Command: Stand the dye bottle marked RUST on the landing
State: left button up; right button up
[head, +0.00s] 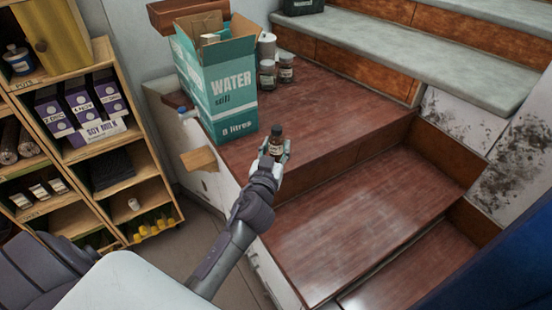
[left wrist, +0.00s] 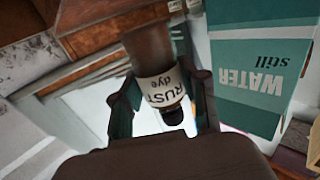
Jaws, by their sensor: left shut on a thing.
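The dye bottle marked RUST (head: 276,143) is small and brown with a dark cap and a pale label. Its label reads "RUST dye" in the left wrist view (left wrist: 163,88). My left gripper (head: 276,153) is shut on it, with a finger on either side, and holds it about upright in the head view. The bottle shows over the near left edge of the dark red wooden landing (head: 345,118), just right of the water carton. Its base is hidden, so I cannot tell if it touches the landing. My right gripper is not in view.
A teal and white water carton (head: 232,92) stands on the landing's left side. The landing's right part is clear. Lower steps (head: 365,205) drop in front. A shelf unit (head: 110,150) stands left.

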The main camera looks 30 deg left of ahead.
aim_at(276, 159)
pick_arm(q)
jog(key=shift+f+b, duration=0.65)
jog(key=shift+f, duration=1.35)
jog(key=shift+f, duration=0.15)
jog(key=o, duration=1.3)
jog(key=shift+c, duration=0.2)
